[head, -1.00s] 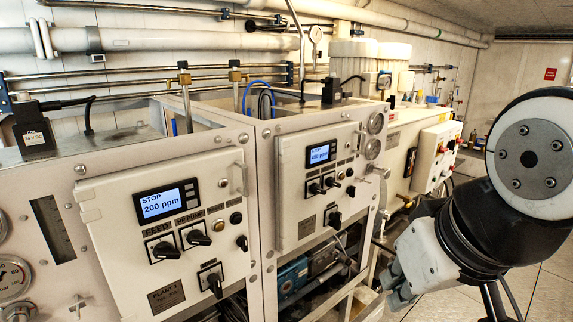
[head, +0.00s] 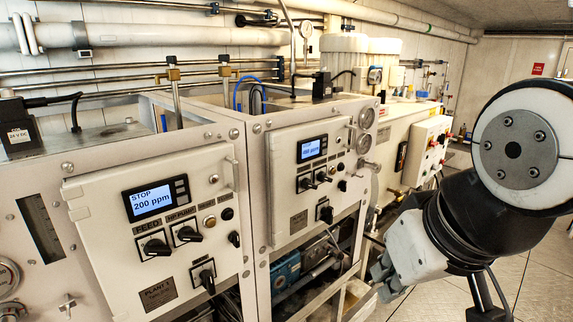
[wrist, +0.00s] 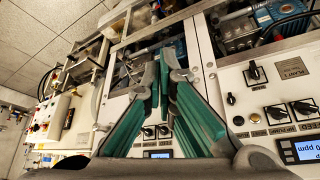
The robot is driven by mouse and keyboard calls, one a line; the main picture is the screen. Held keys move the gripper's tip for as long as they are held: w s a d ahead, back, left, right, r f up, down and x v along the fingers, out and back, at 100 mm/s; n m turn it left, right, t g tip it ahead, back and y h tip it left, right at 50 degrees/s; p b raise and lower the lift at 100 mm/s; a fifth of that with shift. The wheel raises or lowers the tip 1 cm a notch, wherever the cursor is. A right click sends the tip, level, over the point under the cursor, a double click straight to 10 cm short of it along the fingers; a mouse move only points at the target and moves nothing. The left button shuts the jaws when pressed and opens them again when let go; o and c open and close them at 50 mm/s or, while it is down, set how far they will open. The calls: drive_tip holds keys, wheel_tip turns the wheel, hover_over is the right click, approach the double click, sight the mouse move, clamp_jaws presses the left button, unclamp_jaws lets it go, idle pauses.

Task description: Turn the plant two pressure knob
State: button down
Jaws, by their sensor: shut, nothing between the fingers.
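The plant two panel (head: 288,219) is the middle white box door in the head view, with a lit display (head: 312,149). Below the display are two black rotary knobs (head: 304,184) and a smaller dark knob (head: 342,186); a lower black knob (head: 325,213) sits beneath. I cannot read which is the pressure knob. My gripper (head: 376,283) is low and right of this panel, apart from it. In the wrist view my gripper (wrist: 163,62) has its teal fingers converging, shut and empty. They partly hide the plant two panel, whose knobs (wrist: 148,132) show behind them, seen upside down.
The plant one panel (head: 100,245), reading 200 ppm, stands at left with similar knobs. Round gauges (head: 366,118) are on the side right of plant two. A white cabinet (head: 427,150) with red buttons stands further right. Tiled floor (head: 510,265) is open at the right.

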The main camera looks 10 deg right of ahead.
drive_tip(key=c, duration=1.6)
unclamp_jaws()
drive_tip(key=shift+w, duration=0.2)
drive_tip(key=o, duration=0.4)
drive_tip(key=w+m+y+b, duration=0.1)
drive_tip(key=w+m, duration=0.1)
drive_tip(key=w, duration=0.1)
drive_tip(key=w+f+m+g+y, duration=0.1)
drive_tip(key=w+m, duration=0.2)
drive_tip(key=w, duration=0.1)
drive_tip(key=w+f+m+g+y+b, duration=0.1)
drive_tip(key=w+m+y, duration=0.1)
drive_tip(key=w+m, duration=0.1)
drive_tip(key=shift+w+a+f+b, duration=0.25)
drive_tip(key=shift+a+b, duration=0.05)
drive_tip(key=shift+a, duration=0.05)
drive_tip(key=m+t+y+b, duration=0.5)
drive_tip(key=m+t, duration=0.7)
drive_tip(key=m, duration=0.8)
approach(379, 169)
drive_tip(key=p+x, duration=0.1)
drive_tip(key=x, duration=0.9)
drive_tip(key=shift+w+a+r, duration=0.1)
drive_tip(key=shift+c, duration=0.7)
drive_tip(key=shift+n, duration=0.3)
clamp_jaws()
